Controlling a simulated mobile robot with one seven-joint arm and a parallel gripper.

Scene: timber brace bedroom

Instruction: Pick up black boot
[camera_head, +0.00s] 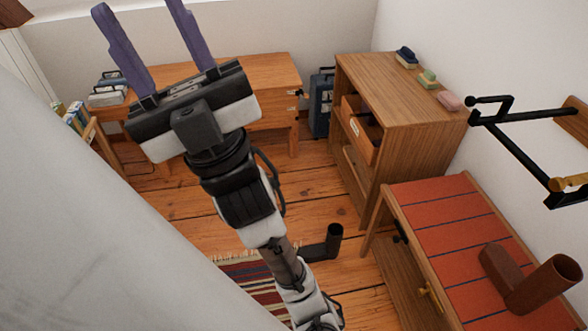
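The black boot (331,243) stands on the wooden floor right of the middle, beside the striped rug. Its shaft points up and its foot points left, partly hidden by my arm. My gripper (140,8) is at the upper left, with its two purple fingers spread wide apart and nothing between them. The fingers point up in the picture, away from the boot. My gripper is well apart from the boot.
A brown boot (536,285) is on the red-topped bench (440,205) at right. A wooden dresser (400,90) has an open drawer (358,138). A black wall rack (520,150) juts out at right. A desk (270,75) stands behind. Floor between desk and rug is clear.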

